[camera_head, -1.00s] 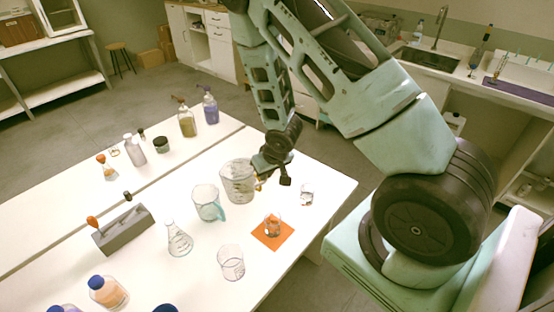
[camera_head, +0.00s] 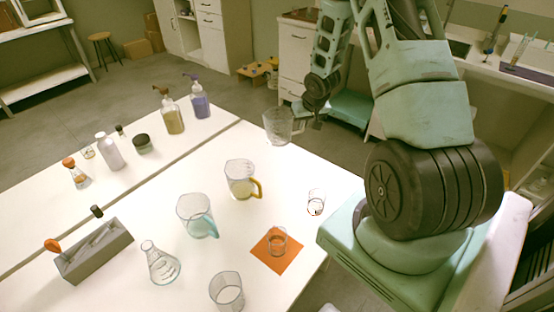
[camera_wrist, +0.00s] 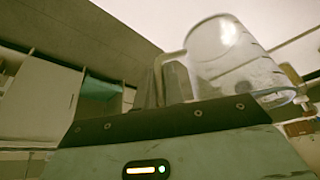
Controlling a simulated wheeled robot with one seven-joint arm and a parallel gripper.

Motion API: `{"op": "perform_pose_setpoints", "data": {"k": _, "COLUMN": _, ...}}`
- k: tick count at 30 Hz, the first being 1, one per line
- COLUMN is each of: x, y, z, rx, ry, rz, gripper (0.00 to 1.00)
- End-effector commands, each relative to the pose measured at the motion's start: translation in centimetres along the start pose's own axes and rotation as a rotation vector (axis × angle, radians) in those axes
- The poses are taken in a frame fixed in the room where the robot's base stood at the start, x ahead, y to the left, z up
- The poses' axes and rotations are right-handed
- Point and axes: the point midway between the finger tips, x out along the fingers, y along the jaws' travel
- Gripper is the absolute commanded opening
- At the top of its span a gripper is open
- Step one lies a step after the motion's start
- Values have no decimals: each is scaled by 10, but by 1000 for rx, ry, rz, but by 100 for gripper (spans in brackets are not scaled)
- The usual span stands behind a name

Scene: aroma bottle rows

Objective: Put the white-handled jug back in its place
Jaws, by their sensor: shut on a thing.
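The clear jug with a white handle (camera_head: 277,126) hangs upright or nearly so in the air beyond the table's far right edge. My gripper (camera_head: 303,113) is at its right side, shut on the handle. In the wrist view the gripper fingers (camera_wrist: 176,80) close on the pale handle, and the clear jug body (camera_wrist: 232,58) with markings stands to their right. A jug with a yellow handle (camera_head: 241,178) and a jug with a light-blue handle (camera_head: 195,213) stand on the table, apart from the held jug.
The white table (camera_head: 290,182) also bears a flask (camera_head: 160,262), a beaker (camera_head: 227,290), a small glass (camera_head: 316,202), an orange mat (camera_head: 270,262) with a glass, and a grey rack (camera_head: 95,250). Pump bottles (camera_head: 171,115) stand at the back. Table space right of the yellow-handled jug is clear.

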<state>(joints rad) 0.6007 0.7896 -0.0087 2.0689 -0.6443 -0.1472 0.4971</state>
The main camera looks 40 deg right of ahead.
Motion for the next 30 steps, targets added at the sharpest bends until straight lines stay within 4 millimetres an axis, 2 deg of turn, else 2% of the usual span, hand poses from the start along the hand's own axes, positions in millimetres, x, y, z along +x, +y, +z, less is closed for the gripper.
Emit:
{"op": "perform_pose_setpoints", "data": {"k": 5, "x": 15, "y": 4, "z": 6, "rx": 4, "ry": 0, "rz": 3, "gripper": 0}}
{"op": "perform_pose_setpoints", "data": {"k": 12, "x": 49, "y": 5, "z": 20, "rx": 4, "ry": 0, "rz": 3, "gripper": 0}}
{"op": "perform_pose_setpoints", "data": {"k": 17, "x": 60, "y": 5, "z": 24, "rx": 5, "ry": 2, "rz": 3, "gripper": 0}}
{"op": "perform_pose_setpoints", "data": {"k": 25, "x": 90, "y": 6, "z": 38, "rx": 4, "ry": 0, "rz": 3, "gripper": 0}}
{"op": "perform_pose_setpoints", "data": {"k": 30, "x": 96, "y": 6, "z": 40, "rx": 5, "ry": 3, "rz": 3, "gripper": 0}}
